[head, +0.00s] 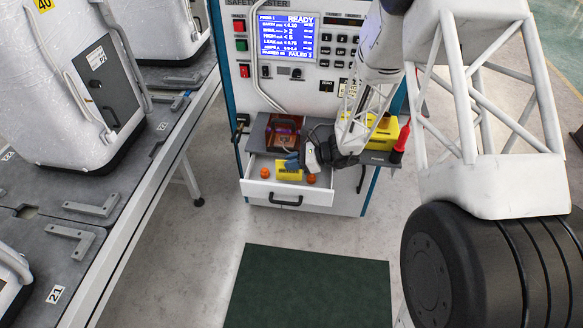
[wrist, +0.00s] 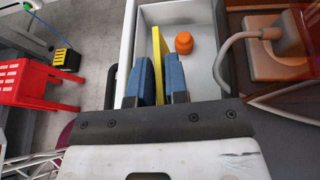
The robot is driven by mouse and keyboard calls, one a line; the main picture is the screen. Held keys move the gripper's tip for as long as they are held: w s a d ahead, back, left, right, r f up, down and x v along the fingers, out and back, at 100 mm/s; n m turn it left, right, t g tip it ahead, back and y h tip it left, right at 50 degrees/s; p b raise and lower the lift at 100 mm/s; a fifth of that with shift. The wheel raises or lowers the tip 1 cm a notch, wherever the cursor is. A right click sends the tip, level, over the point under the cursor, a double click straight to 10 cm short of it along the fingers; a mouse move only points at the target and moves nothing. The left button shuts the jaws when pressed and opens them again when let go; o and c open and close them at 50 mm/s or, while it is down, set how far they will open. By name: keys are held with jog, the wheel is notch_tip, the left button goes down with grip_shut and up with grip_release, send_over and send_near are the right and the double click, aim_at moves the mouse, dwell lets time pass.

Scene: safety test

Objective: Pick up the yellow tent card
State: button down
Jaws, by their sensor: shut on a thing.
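The yellow tent card (head: 289,173) is in the open white drawer (head: 250,190) of the test cabinet in the head view. In the wrist view, the card (wrist: 158,50) shows as a thin upright yellow sheet between the two blue fingers. My gripper (wrist: 162,80) is shut on it, with one finger on each side. In the head view, my gripper (head: 292,163) reaches into the drawer from the right, at the card's back edge. The fingertips and the card's lower part are partly hidden.
Orange knobs (head: 265,173) (head: 311,178) lie in the drawer on both sides of the card; one shows in the wrist view (wrist: 183,42). A grey shelf with a socket and plug (wrist: 270,42) is close beside the drawer. A yellow case (head: 384,132) stands right of my gripper.

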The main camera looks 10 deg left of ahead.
jog(key=shift+r, duration=3.15)
